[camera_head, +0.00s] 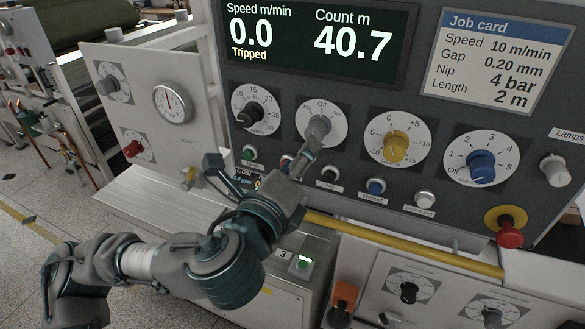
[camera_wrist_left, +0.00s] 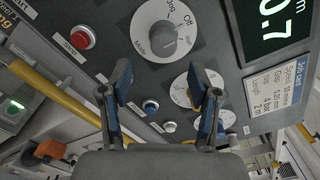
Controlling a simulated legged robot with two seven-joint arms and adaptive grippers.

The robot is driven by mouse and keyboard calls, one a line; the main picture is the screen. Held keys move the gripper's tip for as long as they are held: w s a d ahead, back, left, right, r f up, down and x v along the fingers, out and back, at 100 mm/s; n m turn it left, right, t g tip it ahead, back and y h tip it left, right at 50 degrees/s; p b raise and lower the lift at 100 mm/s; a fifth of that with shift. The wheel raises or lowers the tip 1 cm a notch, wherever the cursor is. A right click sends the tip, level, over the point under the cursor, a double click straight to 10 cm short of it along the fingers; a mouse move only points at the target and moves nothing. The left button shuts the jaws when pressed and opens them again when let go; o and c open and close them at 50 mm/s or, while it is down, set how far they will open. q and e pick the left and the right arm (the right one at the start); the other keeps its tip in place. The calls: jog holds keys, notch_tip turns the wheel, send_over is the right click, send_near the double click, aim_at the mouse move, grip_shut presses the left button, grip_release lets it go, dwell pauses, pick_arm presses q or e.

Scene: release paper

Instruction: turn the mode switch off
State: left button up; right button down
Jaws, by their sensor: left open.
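The mode switch is a grey knob (camera_head: 318,126) on a round white dial on the dark panel, below the black display. Its dial has "Off" printed at the top. In the left wrist view the mode knob (camera_wrist_left: 163,39) shows near the top middle, with "Jog", "Off" and "Mode" on its dial. I cannot tell for sure which mark it points at. My left gripper (camera_head: 262,163) is open and empty, in front of the panel and below left of the knob. In the left wrist view its fingers (camera_wrist_left: 165,82) stand apart with the knob beyond them. My right gripper is not in view.
A black speed knob (camera_head: 250,113) is left of the switch; yellow (camera_head: 397,147) and blue (camera_head: 481,167) knobs are to its right. A row of buttons, including a blue one (camera_head: 376,187), lies below. A red emergency stop (camera_head: 510,236) and a yellow rail (camera_head: 400,246) stick out lower down.

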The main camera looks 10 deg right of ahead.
pick_arm(q)
jog(key=v, duration=0.3)
jog(key=shift+s, duration=0.15)
jog(key=shift+d+f, duration=0.1)
jog(key=shift+f, duration=0.05)
